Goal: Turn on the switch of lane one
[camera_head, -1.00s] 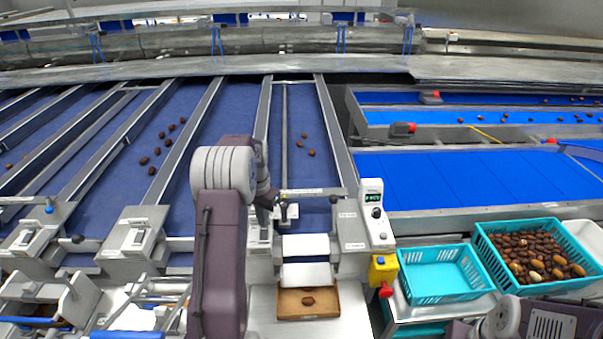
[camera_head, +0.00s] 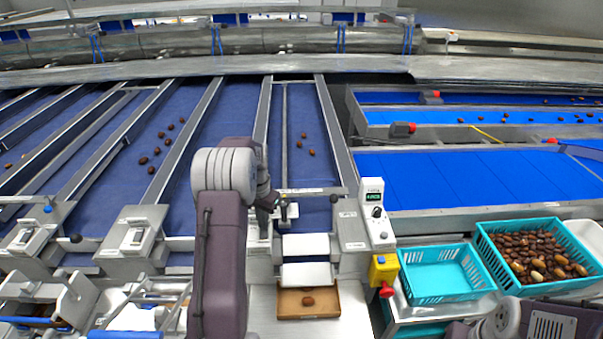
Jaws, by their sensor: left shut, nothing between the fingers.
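My left arm comes up from the lower left, and its gripper (camera_head: 264,228) points down, shut and empty, at the switch box of the lane by the control post. The gripper and arm hide most of that box, so the switch's position cannot be seen. Part of the white box face (camera_head: 258,247) shows below the fingers. Similar grey boxes with white switches stand to the left, one at the middle-left lane (camera_head: 135,235) and one at the far-left lane (camera_head: 25,235). My right gripper is not in view; only part of my right arm shows at the bottom right.
A control post (camera_head: 375,213) with a green display stands right of the lane, above a yellow box with a red button (camera_head: 385,291). A teal basket (camera_head: 438,285) is empty; another (camera_head: 487,240) holds many dates.

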